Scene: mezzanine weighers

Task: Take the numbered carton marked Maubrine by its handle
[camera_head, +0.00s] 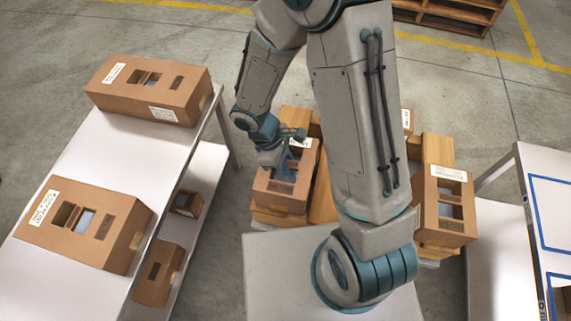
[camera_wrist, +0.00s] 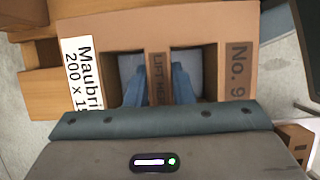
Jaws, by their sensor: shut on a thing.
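The Maubrine carton (camera_head: 280,197) is a brown box on the stack in front of me. In the wrist view the carton (camera_wrist: 200,28) bears a white label (camera_wrist: 83,75) reading "Maubri…" and "200 x 1…", its end cut off, and the mark "No. 9". Between its two openings runs a handle strip (camera_wrist: 159,72) printed "LIFT HERE". My gripper (camera_wrist: 160,88) has one finger in each opening and is shut on the strip. In the head view my gripper (camera_head: 287,160) reaches the carton from above, partly hiding its top.
A white table (camera_head: 130,150) on the left holds two cartons (camera_head: 150,92), (camera_head: 118,240), with smaller cartons (camera_head: 160,275) on its lower shelf. Another carton (camera_head: 448,228) stands right of my arm. A blue-lined table (camera_head: 530,180) is at the right.

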